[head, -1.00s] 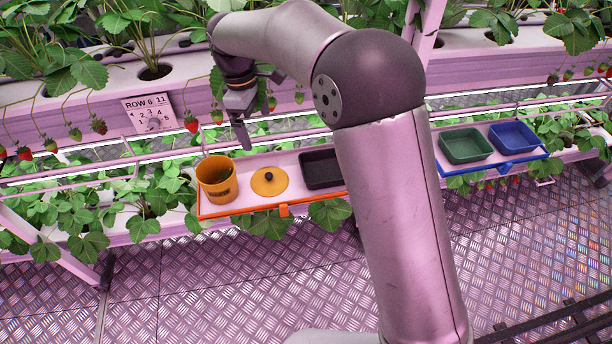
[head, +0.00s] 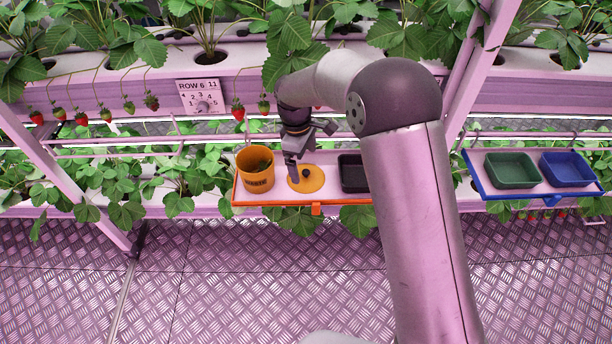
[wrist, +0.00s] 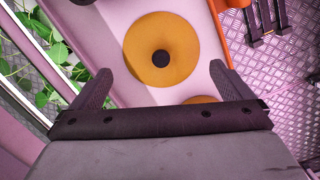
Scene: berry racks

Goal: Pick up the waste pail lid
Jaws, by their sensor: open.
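The waste pail lid is a flat yellow-orange disc (head: 312,186) with a dark round knob. It lies flat on the white shelf tray, beside the orange waste pail (head: 257,176). In the wrist view the lid (wrist: 180,40) is ahead of the fingers, its knob (wrist: 161,58) roughly centred between them. My gripper (head: 294,170) is open and empty above the lid in the head view and covers part of it. Its two spread fingers also show in the wrist view (wrist: 163,80); no contact with the knob is visible.
The orange-edged tray (head: 280,204) also holds a black bin (head: 353,174) right of the lid. A blue-edged tray to the right carries a green bin (head: 511,170) and a blue bin (head: 567,169). Strawberry plants hang above and grow behind the tray.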

